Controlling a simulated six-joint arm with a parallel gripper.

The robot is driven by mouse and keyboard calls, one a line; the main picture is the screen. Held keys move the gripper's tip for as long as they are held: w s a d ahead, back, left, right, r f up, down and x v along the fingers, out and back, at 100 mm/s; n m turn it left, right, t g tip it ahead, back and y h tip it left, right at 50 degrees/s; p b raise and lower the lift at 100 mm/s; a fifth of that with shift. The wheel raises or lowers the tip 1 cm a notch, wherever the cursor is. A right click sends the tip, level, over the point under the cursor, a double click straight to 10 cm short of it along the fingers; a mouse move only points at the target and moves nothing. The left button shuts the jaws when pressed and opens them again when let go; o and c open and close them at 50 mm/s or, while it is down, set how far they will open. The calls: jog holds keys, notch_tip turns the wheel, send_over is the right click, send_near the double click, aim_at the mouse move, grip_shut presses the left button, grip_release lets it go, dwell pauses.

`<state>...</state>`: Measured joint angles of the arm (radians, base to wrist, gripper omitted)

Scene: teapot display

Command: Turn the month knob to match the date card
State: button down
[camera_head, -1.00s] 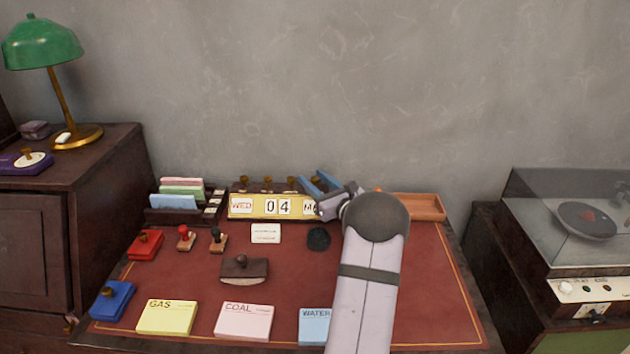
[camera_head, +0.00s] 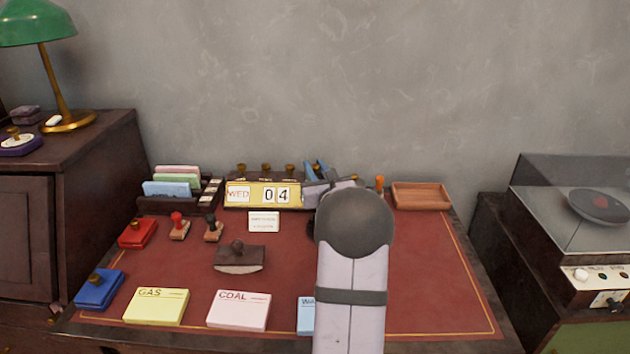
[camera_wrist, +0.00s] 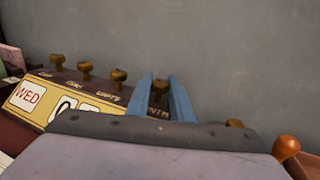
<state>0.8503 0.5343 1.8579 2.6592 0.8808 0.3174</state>
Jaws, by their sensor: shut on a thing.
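The yellow-faced desk calendar (camera_head: 254,194) stands at the back of the desk and shows WED and 04. Its month window is hidden behind my arm. Brass knobs line its top. The month knob (camera_wrist: 159,87) is between my blue fingers in the wrist view, with part of a label in front of it. My gripper (camera_wrist: 167,88) is shut on this knob; in the head view its blue fingers (camera_head: 315,168) show just above my wrist. The white date card (camera_head: 263,221) lies in front of the calendar; its print is too small to read.
A card rack (camera_head: 178,192) stands left of the calendar, and an empty wooden tray (camera_head: 421,196) is at the back right. An orange-topped stamp (camera_wrist: 286,148) is close on my right. Several stamps and paper pads cover the left and front; the desk's right is clear.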

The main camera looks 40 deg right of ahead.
jog(key=shift+m+g+h+b, duration=0.3)
jog(key=shift+m+h+b, duration=0.1)
jog(key=shift+h+b, duration=0.25)
jog(key=shift+r, duration=0.15)
jog(key=c, duration=1.6)
grip_release()
notch_tip(320, 180, up, 10)
jog(key=shift+f+p, duration=0.1)
jog(key=shift+p, duration=0.6)
jog(key=shift+c, duration=0.2)
